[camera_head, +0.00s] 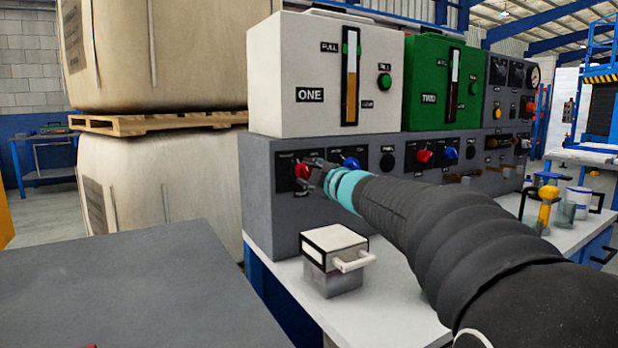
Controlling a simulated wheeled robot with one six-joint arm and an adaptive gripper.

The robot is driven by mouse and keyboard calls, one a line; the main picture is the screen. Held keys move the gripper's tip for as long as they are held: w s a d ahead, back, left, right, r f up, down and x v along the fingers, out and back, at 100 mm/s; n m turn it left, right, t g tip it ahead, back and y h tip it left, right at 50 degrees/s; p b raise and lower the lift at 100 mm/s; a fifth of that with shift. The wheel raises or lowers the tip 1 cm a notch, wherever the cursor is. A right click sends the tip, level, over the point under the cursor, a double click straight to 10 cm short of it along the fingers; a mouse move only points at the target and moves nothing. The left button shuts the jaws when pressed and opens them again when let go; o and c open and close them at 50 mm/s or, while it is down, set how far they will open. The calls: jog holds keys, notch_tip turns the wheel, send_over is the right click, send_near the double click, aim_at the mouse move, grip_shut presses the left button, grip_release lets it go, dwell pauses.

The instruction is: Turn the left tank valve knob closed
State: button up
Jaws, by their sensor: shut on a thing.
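The left tank (298,72) is white, labelled ONE, with a level gauge and a green button on its front. Below it, on the grey panel (262,195), a red knob (302,171) sits at the left and a blue knob (350,163) to its right. My gripper (310,172) reaches in from the right and is shut on the red knob, with its fingers covering part of it. The knob's exact turn angle cannot be told. Which of the two knobs is the tank's valve is not readable from the small labels.
The green tank (437,85), labelled TWO, stands to the right above another red knob (424,155) and blue knob (450,153). A white-lidded box (335,240) with a handle stands on the white bench (390,305) below my arm. A grey surface (130,290) fills the lower left.

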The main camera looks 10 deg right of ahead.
jog(key=shift+n+b, duration=0.6)
jog(key=shift+n, duration=1.4)
jog(key=o, duration=1.1)
jog(key=shift+a, duration=0.1)
jog(key=shift+o, duration=0.2)
jog(key=v, duration=1.2)
jog(key=shift+s, duration=0.1)
